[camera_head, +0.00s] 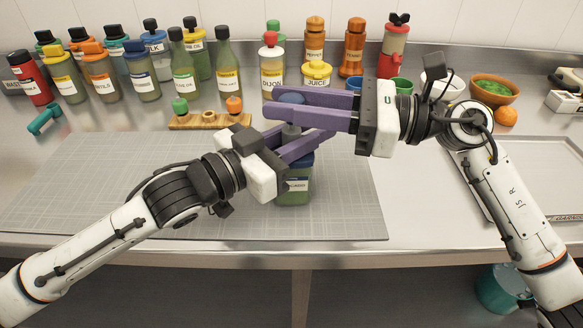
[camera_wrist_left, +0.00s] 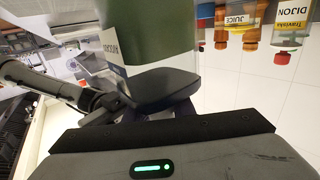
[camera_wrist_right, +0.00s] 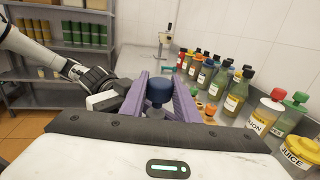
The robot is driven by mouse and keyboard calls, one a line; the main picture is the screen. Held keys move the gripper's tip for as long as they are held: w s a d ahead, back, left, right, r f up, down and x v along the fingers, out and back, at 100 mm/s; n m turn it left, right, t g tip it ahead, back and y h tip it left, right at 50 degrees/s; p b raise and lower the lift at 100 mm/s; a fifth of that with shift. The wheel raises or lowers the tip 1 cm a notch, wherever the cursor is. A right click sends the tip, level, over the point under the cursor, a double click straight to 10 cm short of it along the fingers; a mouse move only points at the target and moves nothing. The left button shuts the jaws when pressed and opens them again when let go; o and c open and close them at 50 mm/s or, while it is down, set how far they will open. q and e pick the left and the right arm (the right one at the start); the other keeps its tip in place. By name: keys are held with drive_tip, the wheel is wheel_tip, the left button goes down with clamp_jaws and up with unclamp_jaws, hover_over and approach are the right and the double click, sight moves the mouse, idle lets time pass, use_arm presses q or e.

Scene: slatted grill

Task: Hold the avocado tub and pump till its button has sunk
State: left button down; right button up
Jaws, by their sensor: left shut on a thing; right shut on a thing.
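The avocado tub (camera_head: 295,190) is green with a dark blue lid and a pale label, and stands upright on the grey mat near its right side. Its green wall fills the top of the left wrist view (camera_wrist_left: 155,35). My left gripper (camera_head: 300,148) is shut on the tub around its upper part; its fingers hide some of it.
The cutting mat (camera_head: 90,190) is otherwise clear. A wooden holder (camera_head: 205,121) with small capped pieces lies behind the grippers. Several sauce bottles line the back wall. A metal tray (camera_head: 545,165) is at right, with an orange (camera_head: 506,116) and a bowl (camera_head: 494,89) behind it.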

drive_tip(key=shift+f, duration=0.6)
drive_tip(key=o, duration=1.2)
drive_tip(key=shift+r, duration=0.1)
drive_tip(key=shift+d, duration=0.15)
drive_tip(key=shift+v, duration=2.85)
